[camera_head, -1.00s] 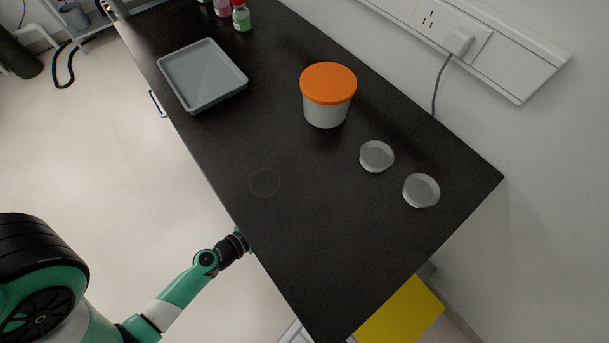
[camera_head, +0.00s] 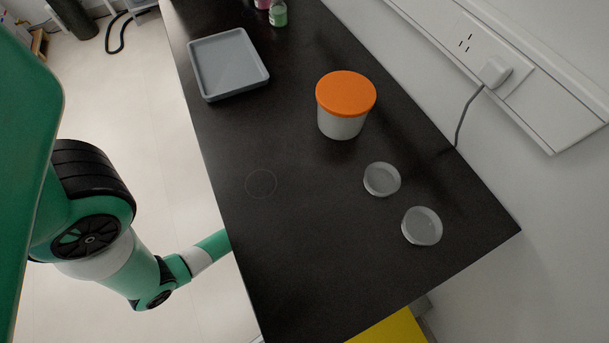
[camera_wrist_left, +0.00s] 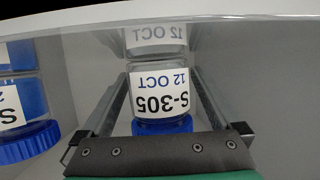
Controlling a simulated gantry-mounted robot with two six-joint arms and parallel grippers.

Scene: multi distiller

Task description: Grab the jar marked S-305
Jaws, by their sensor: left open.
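The jar marked S-305 (camera_wrist_left: 160,92) shows in the left wrist view, with a white label that also reads 12 OCT and a blue lid. It appears upside down in the picture. My left gripper (camera_wrist_left: 158,76) is open, with one finger on each side of the jar. I cannot tell whether either finger touches it. My right gripper is in neither view.
Other blue-lidded jars (camera_wrist_left: 25,140) stand at left in the wrist view, beside the left finger. A pale surface edge crosses its top. On the bench are a grey tray (camera_head: 228,90), an orange-lidded tub (camera_head: 343,123) and two clear dishes (camera_head: 382,180).

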